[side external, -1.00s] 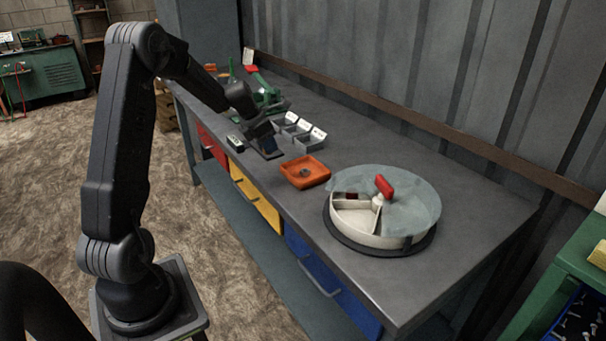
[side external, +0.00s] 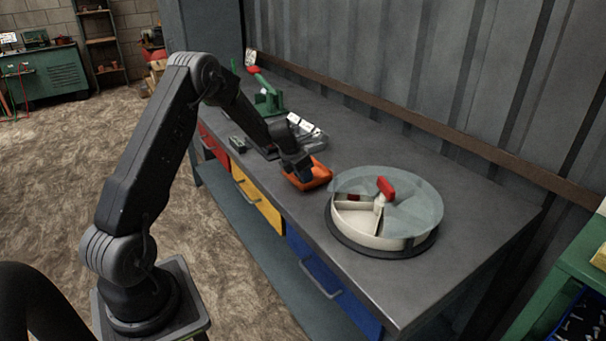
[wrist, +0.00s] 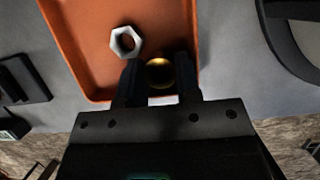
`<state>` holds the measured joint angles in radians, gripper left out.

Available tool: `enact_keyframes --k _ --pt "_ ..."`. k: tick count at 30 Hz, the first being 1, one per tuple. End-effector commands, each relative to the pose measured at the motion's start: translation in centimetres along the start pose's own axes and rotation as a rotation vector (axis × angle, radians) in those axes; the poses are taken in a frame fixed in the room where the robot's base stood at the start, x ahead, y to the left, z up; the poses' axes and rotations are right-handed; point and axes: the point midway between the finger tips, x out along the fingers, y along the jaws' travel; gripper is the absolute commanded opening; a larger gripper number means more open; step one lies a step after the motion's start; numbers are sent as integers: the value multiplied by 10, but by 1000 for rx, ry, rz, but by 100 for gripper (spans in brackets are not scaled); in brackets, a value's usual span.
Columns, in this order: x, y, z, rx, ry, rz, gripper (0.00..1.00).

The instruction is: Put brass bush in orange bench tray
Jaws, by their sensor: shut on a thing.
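The orange bench tray (side external: 322,175) stands on the bench near its front edge, partly hidden behind my gripper in the side view. In the wrist view the tray (wrist: 75,45) fills the upper middle, with a hex nut (wrist: 125,41) lying in it. My gripper (side external: 300,178) is over the tray. In the wrist view my gripper (wrist: 160,80) is shut on the brass bush (wrist: 159,72), a gold ring between the two fingers, over the near part of the tray. I cannot tell whether the bush touches the tray floor.
A round sectioned carousel (side external: 385,210) with a clear cover and red handle stands right of the tray. Grey bins (side external: 308,130) and a green press (side external: 268,95) stand behind. A small dark box (side external: 238,144) is at the left. The bench's right end is clear.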

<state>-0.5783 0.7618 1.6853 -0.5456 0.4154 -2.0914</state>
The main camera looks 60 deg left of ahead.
Motion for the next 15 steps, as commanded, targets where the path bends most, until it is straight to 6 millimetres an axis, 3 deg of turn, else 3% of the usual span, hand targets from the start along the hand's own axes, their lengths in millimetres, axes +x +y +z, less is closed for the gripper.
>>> enact_keyframes --k 9,10,13,15 --pt "2 0 -1 0 -1 0 3" --pt "3 0 -1 0 -1 0 32" --pt "2 0 -1 0 -1 0 41" --pt "2 0 -1 0 -1 0 41"
